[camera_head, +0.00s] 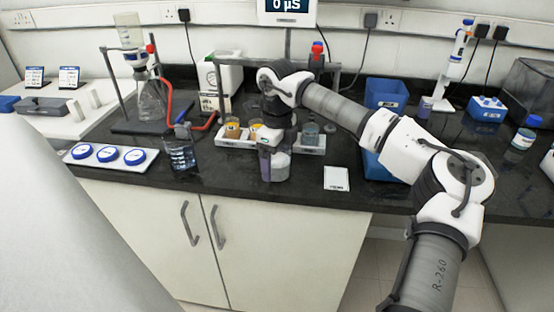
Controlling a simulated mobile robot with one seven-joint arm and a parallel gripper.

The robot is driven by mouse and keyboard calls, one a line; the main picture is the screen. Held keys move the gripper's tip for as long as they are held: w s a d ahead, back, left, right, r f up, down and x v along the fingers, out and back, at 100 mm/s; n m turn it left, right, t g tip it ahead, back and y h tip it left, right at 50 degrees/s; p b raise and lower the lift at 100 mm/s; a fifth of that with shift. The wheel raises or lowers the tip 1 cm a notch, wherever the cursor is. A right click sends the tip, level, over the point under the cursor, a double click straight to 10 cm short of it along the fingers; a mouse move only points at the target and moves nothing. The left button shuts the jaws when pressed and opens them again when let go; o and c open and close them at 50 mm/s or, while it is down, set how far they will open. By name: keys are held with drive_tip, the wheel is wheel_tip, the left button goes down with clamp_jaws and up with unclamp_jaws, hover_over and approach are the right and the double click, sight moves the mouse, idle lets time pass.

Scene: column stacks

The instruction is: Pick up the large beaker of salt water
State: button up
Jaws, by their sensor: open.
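A large clear beaker (180,156) with bluish liquid stands upright on the black bench near its front edge, left of the white tray. No label is readable, so I cannot tell that it holds salt water. My gripper (275,172) points down in front of the tray, to the right of this beaker and apart from it. It is open. A greyish shape shows at its fingers; I cannot tell whether it is part of the gripper or a vessel.
The white tray (222,142) holds small beakers with orange contents (232,127) and a grey-blue beaker (310,132). Blue-lidded dishes (108,154) lie left. A flask on a stand (150,98) with red tubing is behind. A white card (336,178) and blue bins (386,93) are right.

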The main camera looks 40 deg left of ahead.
drive_tip(key=shift+c, duration=0.3)
drive_tip(key=c, duration=1.1)
drive_tip(key=shift+r, duration=0.15)
